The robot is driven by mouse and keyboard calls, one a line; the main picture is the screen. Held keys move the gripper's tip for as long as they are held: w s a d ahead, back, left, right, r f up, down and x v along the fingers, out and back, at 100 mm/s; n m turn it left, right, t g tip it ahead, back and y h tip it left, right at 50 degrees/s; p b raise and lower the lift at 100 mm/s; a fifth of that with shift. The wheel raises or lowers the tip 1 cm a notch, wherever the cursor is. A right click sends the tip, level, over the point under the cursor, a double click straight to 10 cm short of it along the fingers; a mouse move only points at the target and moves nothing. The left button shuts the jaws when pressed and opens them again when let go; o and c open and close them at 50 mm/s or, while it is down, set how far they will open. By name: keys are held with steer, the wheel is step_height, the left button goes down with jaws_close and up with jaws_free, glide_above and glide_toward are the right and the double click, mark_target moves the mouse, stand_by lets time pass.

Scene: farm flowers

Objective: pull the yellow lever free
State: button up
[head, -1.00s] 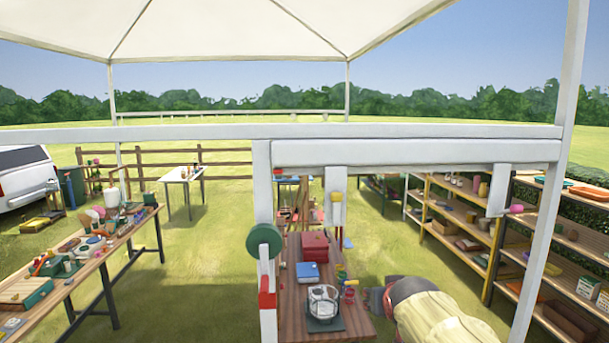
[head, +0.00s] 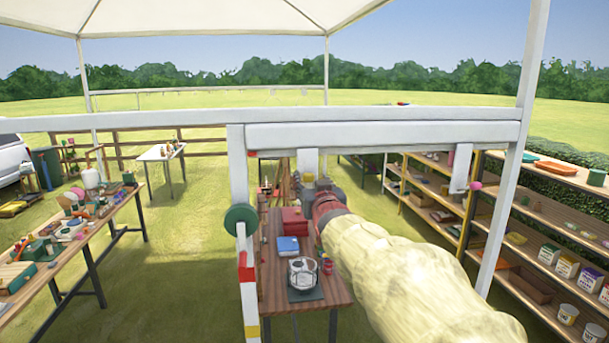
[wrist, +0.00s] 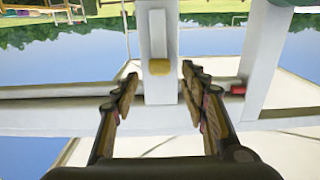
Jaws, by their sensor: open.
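The yellow lever (wrist: 159,67) shows in the wrist view as a short rounded yellow end on the face of a white hanging post (wrist: 158,25). My gripper (wrist: 160,86) is open, with its two brown-padded fingers apart on either side of the post. The lever lies between the fingertip lines, a little beyond them, and nothing is in the grip. In the head view my gripper (head: 311,188) is raised in front of the short post under the white beam (head: 380,134) and mostly hides the lever.
A green disc (head: 241,219) sits on the near white post. Shelves (head: 520,285) stand at right, a long bench (head: 110,230) at left.

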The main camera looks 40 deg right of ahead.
steer(key=shift+p+x, duration=0.35)
steer(key=shift+x, duration=1.1)
steer(key=shift+c, duration=0.5)
jaws_close()
